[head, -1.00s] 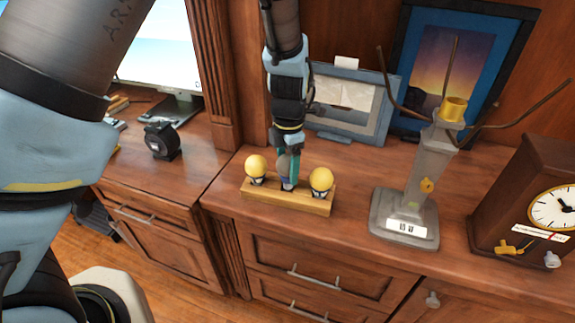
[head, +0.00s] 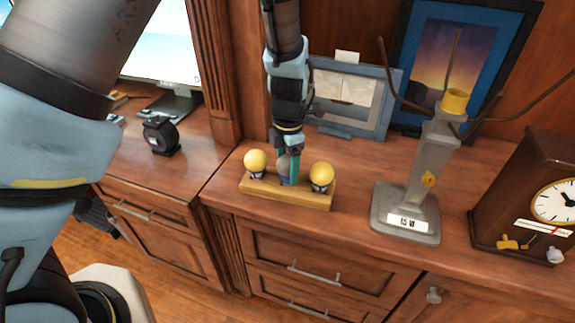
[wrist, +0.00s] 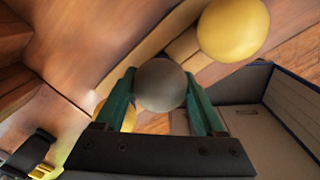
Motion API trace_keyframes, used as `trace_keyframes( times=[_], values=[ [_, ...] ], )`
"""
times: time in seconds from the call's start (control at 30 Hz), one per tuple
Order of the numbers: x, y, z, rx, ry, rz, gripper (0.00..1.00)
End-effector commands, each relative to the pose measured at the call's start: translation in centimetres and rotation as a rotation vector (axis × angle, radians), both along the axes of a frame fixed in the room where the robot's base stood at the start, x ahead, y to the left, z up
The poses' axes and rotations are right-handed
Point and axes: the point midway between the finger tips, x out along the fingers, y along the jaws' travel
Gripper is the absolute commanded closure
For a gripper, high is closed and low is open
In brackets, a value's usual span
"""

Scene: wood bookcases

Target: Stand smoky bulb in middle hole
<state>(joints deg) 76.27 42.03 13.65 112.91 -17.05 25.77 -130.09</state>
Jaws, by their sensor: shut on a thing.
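The smoky bulb (wrist: 160,85) is a dark grey globe between the two green fingers of my gripper (wrist: 162,92) in the wrist view. In the head view my gripper (head: 288,168) points down over the middle of a wooden holder (head: 290,197), shut on the smoky bulb (head: 284,167). One yellow bulb (head: 255,161) stands at the holder's left end and another yellow bulb (head: 321,174) at its right end. The middle hole is hidden under the smoky bulb, and I cannot tell how deep the bulb's base sits in it.
A grey lamp stand (head: 408,215) with bare arms and a "15 W" label stands to the right, beside a clock (head: 535,200). Picture frames (head: 350,100) lean behind my gripper. A black tape measure (head: 161,136) lies at left. The counter just right of the holder is clear.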

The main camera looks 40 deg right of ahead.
Motion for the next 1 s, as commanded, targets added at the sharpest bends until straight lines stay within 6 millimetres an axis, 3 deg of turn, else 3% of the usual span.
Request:
trace_keyframes(
  times=[0.47, 0.5, 0.7, 1.0],
  values=[
    [0.00, -0.01, -0.42, 0.000, 0.000, 0.000, 0.58],
    [0.00, -0.01, -0.42, 0.000, 0.000, 0.000, 0.25],
    [0.01, 0.00, -0.42, 0.000, 0.000, 0.000, 0.03],
    [0.00, 0.00, -0.33, 0.000, 0.000, 0.000, 0.00]
  ],
)
